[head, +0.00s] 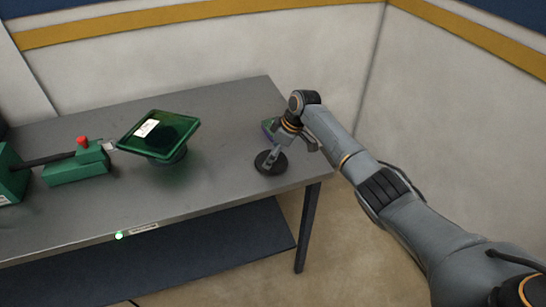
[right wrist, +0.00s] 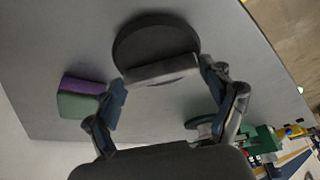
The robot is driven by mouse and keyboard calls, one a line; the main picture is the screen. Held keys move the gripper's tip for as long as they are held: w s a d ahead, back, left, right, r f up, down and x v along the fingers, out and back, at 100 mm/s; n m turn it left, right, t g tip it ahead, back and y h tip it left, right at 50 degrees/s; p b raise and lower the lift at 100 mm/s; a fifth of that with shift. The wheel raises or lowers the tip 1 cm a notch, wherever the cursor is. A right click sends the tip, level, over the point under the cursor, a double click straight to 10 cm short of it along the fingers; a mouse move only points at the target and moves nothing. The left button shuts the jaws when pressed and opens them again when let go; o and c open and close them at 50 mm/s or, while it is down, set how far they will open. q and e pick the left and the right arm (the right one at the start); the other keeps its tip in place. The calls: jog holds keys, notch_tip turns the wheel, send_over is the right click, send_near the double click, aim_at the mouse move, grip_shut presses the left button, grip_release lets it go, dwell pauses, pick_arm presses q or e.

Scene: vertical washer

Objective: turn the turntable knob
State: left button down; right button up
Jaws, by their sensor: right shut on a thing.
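The turntable knob is a round dark disc (head: 265,166) with a light grey bar across it, near the right end of the grey table. In the right wrist view, the disc (right wrist: 155,40) lies just beyond my fingers and the bar (right wrist: 160,70) is between them. My right gripper (head: 281,149) is shut on the knob's bar, with a finger at each end in the right wrist view (right wrist: 163,80). The gripper partly hides the knob in the head view. My left gripper is not in view.
A green and purple block (right wrist: 80,96) lies near the knob. A tilted green plate on a stand (head: 160,133) and a green device with a red button (head: 80,165) stand further left on the table (head: 225,170). A wall is behind.

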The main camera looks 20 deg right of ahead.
jog(key=shift+n, duration=0.3)
jog(key=o, duration=1)
jog(key=shift+o, duration=0.2)
jog(key=v, duration=1.2)
jog(key=shift+w, duration=0.15)
